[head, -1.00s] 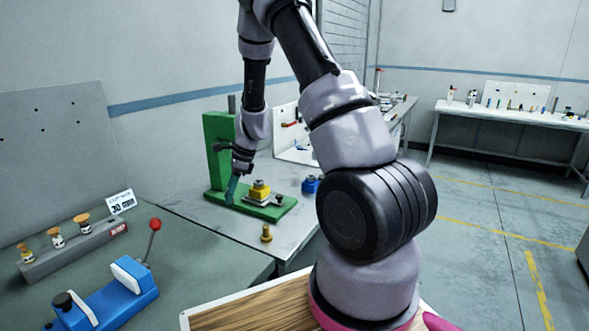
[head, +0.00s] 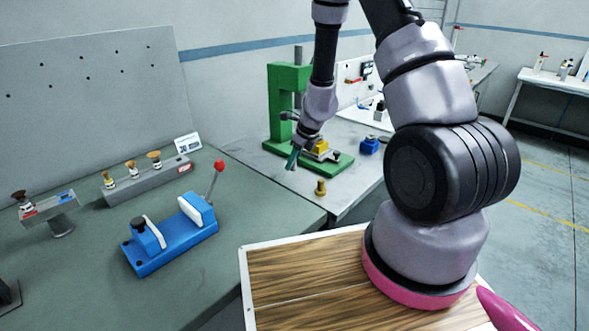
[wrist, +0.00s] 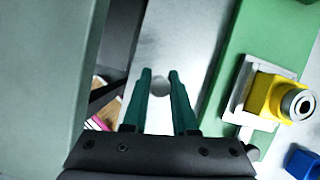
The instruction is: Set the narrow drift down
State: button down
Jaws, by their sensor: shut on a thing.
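My gripper (head: 293,160) has teal fingers and points down over the grey table, beside the near left end of the green press base. In the wrist view my gripper (wrist: 160,80) is shut on a small grey round thing (wrist: 160,85), seen end on between the fingertips. I take it as the narrow drift; its length is hidden and the head view does not show it clearly. A grey rack (head: 150,185) holds several brass-topped pieces. A smaller stand (head: 48,208) at the far left has red and blue marks and holds one dark-topped piece.
The green press (head: 280,100) carries a yellow block (head: 321,147), also in the wrist view (wrist: 268,96). A brass piece (head: 320,187) and a blue block (head: 370,146) stand nearby. A blue fixture (head: 170,240) with a red-knobbed lever is on the green bench (head: 250,200), mostly clear around it.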

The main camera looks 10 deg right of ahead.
jog(key=shift+f, duration=1.65)
jog(key=shift+f, duration=0.1)
jog(key=c, duration=0.7)
grip_release()
jog(key=v, duration=1.2)
notch_tip(320, 180, up, 11)
jog(key=n+t+y, duration=0.1)
jog(key=n, duration=0.4)
send_over(294, 167)
jog(key=s+d, duration=0.1)
jog(key=s, duration=0.2)
jog(key=s+r+n+t, duration=0.1)
jog(key=s+r+n, duration=0.45)
jog(key=r, duration=0.55)
jog(key=s+d+r+n+t+h, duration=0.1)
jog(key=s+d+r+n, duration=0.1)
jog(key=s+r+n, duration=0.3)
jog(key=s+d+r+n+t+h, duration=0.1)
jog(key=s+d+r+n, duration=0.1)
jog(key=s+r+n, duration=0.4)
jog(key=s+n, duration=0.1)
jog(key=s, duration=0.3)
jog(key=shift+s, duration=0.4)
